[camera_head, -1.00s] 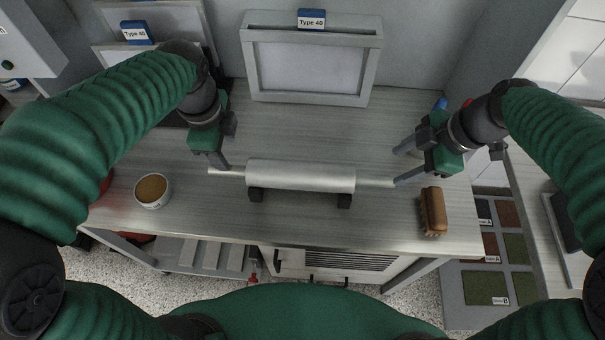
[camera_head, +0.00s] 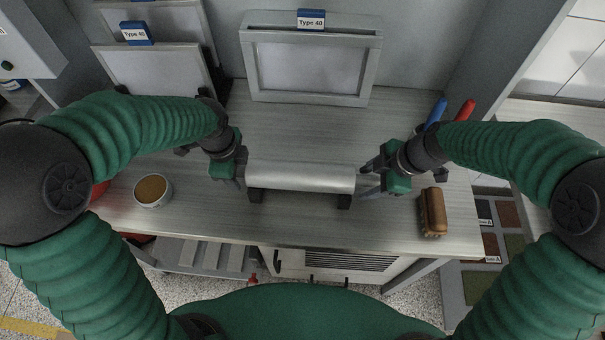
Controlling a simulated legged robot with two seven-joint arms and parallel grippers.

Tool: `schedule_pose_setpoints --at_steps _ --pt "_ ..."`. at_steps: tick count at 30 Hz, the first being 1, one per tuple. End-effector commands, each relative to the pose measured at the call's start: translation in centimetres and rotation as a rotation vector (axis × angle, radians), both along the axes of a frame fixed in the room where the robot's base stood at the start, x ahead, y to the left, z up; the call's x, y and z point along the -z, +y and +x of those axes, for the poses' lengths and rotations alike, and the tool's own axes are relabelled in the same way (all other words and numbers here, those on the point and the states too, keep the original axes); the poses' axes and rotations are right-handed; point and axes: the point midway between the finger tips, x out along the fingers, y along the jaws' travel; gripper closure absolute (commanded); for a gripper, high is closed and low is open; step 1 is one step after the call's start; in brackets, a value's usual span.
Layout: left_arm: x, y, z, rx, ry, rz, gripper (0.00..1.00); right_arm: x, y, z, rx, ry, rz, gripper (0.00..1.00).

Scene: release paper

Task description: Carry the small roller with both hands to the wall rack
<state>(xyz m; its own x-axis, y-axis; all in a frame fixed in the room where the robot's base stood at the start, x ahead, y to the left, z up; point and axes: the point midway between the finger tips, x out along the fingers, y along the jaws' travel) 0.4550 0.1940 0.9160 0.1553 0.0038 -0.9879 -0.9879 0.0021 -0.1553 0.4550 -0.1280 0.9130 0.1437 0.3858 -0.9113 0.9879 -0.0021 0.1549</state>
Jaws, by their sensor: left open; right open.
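The small roller (camera_head: 301,177) is a silver cylinder lying crosswise on two dark supports (camera_head: 344,201) on the bench. My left gripper (camera_head: 238,181) is open at the roller's left end, over the thin shaft there. My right gripper (camera_head: 364,183) is open at the roller's right end, close to the cylinder. The grippers hide most of both shaft ends, so I cannot tell whether the fingers touch them. No wall rack can be made out for certain.
A framed panel labelled Type 40 (camera_head: 311,66) stands behind the roller. A bowl of brown material (camera_head: 152,190) is at the left and a brown-handled brush (camera_head: 433,211) at the right. Blue (camera_head: 436,112) and red (camera_head: 464,110) handles stand behind my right arm. Bench (camera_head: 300,225) in front is clear.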

Motion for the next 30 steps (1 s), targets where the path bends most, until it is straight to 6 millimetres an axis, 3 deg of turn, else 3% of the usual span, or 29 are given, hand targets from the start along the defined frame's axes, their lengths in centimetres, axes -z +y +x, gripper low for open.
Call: schedule_pose_setpoints --at_steps 2,13,30 --pt "0.01 0.07 0.02 -0.001 0.0 0.0 0.52 -0.02 0.06 0.02 -0.001 0.0 0.0 0.52" --pt "-0.04 -0.01 0.05 -0.001 0.0 0.0 1.0 -0.04 -0.02 0.06 -0.001 0.0 0.0 1.0" --pt "-0.12 -0.04 0.12 0.0 -0.003 0.0 1.0 -0.08 -0.06 0.13 0.001 -0.003 -0.001 1.0"
